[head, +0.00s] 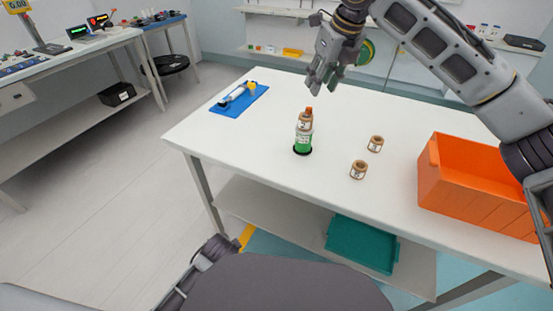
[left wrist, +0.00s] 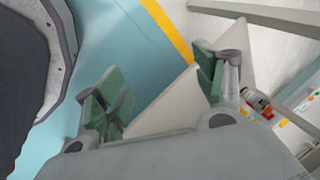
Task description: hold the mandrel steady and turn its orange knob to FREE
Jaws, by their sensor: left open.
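The mandrel (head: 303,142) stands upright on the white table, green at its base, with brown rings above. Its orange knob (head: 309,110) is at the top; its setting is too small to read. My right gripper (head: 325,84) is above the table, behind and slightly right of the mandrel. Its fingers look apart, it holds nothing and does not touch the mandrel. My left gripper (left wrist: 163,88) is open and empty in the left wrist view, over the floor. In the head view part of my left arm shows low, in front of the table.
Two brown rolls (head: 359,170) (head: 376,144) stand right of the mandrel. An orange bin (head: 470,178) is at the table's right. A teal tray (head: 362,245) is on the lower shelf. The table around the mandrel is clear.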

